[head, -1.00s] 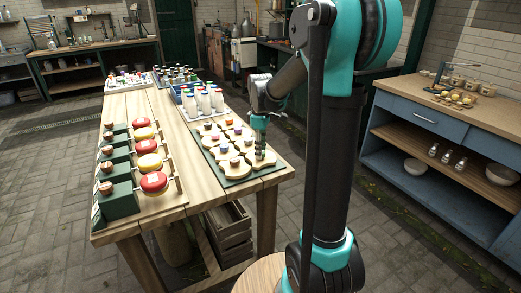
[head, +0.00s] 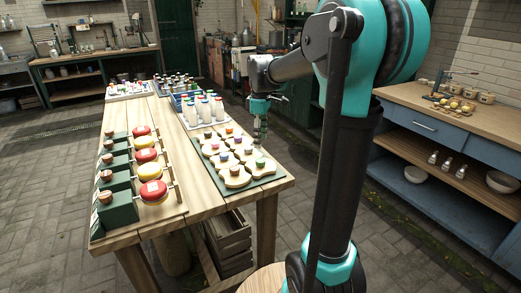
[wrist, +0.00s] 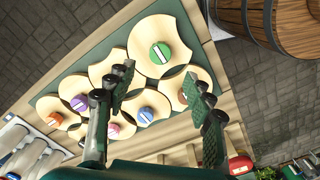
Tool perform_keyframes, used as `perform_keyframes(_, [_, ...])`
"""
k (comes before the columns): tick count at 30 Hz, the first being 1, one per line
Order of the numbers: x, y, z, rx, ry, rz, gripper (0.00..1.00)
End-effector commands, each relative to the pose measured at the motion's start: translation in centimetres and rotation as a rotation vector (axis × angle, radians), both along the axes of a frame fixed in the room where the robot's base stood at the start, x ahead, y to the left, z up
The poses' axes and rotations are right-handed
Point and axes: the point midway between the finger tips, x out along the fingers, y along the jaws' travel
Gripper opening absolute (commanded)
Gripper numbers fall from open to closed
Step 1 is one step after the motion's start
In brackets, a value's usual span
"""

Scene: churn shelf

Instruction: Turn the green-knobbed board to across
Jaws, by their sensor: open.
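The green-knobbed board (wrist: 177,31) is pale wood with curved-in sides. Its round green knob (wrist: 160,53) bears a white bar, slanting down to the right in the wrist view. The knob also shows in the head view (head: 260,163), at the front right of the dark green panel (head: 275,172). My gripper (wrist: 158,84) is open and empty. Its two fingers are spread, one at each side below the board in the wrist view, and neither touches the green knob. In the head view my gripper (head: 260,136) hangs above the table's right edge, behind the board.
Similar boards with purple (wrist: 79,102), orange (wrist: 55,119) and blue (wrist: 146,114) knobs crowd beside the green one. White bottles (head: 205,108) stand behind the panel. Red and yellow discs (head: 153,190) line the left. A barrel (wrist: 275,20) stands off the table.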

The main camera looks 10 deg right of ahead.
Motion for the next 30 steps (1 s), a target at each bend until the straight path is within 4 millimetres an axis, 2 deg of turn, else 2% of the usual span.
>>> perform_keyframes(3, [0.0,0.0,1.7,0.000,0.000,0.000,0.53])
perform_keyframes(8, [0.0,0.0,2.9,0.000,0.000,0.000,0.53])
perform_keyframes(20, [-0.1,0.0,3.0,0.000,-0.002,-0.006,0.53])
perform_keyframes(23, [-1.1,-0.4,1.8,0.002,-0.020,-0.062,0.53])
perform_keyframes(25, [-2.6,-0.8,0.1,0.008,-0.050,-0.148,0.53])
perform_keyframes(29, [-7.2,-2.0,-4.7,0.035,-0.127,-0.394,0.53])
perform_keyframes(30, [-8.9,-2.4,-6.4,0.047,-0.154,-0.479,0.53])
